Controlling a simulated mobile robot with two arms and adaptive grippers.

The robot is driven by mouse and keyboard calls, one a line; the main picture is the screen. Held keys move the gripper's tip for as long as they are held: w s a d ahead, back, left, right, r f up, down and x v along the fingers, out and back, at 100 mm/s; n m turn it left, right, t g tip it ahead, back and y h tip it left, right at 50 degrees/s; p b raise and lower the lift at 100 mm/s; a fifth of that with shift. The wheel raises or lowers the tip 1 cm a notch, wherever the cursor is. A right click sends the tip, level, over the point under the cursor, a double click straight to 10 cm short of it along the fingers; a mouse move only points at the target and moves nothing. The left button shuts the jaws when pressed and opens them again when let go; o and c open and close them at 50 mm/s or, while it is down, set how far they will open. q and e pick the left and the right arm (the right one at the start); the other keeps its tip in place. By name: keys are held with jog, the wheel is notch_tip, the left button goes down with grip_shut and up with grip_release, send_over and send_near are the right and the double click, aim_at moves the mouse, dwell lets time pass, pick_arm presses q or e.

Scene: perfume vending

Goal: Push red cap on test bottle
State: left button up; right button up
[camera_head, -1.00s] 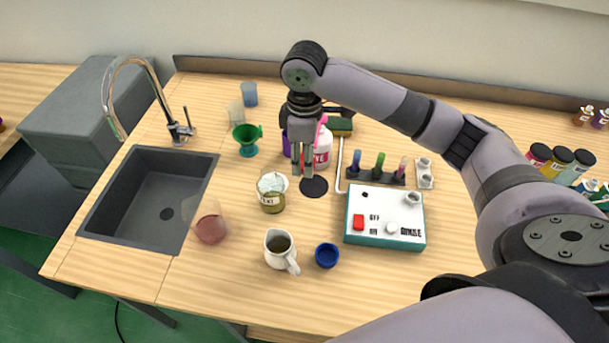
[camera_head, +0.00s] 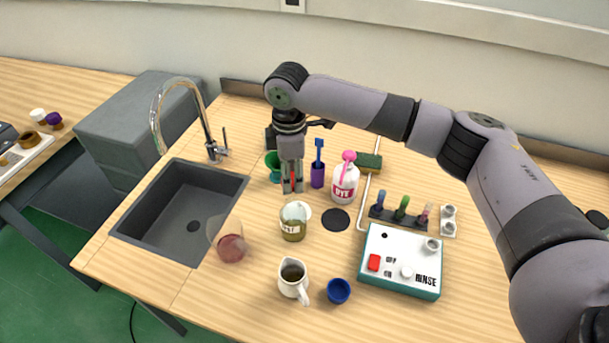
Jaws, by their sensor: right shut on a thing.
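My right gripper (camera_head: 292,188) points down over the table, to the left of the purple cup and in front of the green cup. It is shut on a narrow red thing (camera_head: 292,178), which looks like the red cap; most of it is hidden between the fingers. A dark rack (camera_head: 394,219) at the right holds small blue-topped, green-topped and pinkish-red-topped bottles (camera_head: 424,212). I cannot tell which is the test bottle. My left gripper is not in view.
A white DYE bottle (camera_head: 344,187) with a pink top stands right of the purple cup (camera_head: 317,176). A labelled jar (camera_head: 293,225), a white jug (camera_head: 293,278) and a blue bowl (camera_head: 339,291) stand nearer. The rinse box (camera_head: 400,262) is at the right, the sink (camera_head: 180,212) at the left.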

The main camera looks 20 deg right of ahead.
notch_tip(320, 180, down, 6)
jog(key=b, duration=0.5)
jog(key=shift+f, duration=0.15)
dwell(0.4)
jog(key=shift+p, duration=1.2)
dwell(0.9)
jog(key=shift+f+p, duration=0.15)
jog(key=shift+p, duration=0.9)
dwell(1.2)
dwell(0.3)
jog(key=o, duration=0.8)
jog(key=shift+o, duration=0.6)
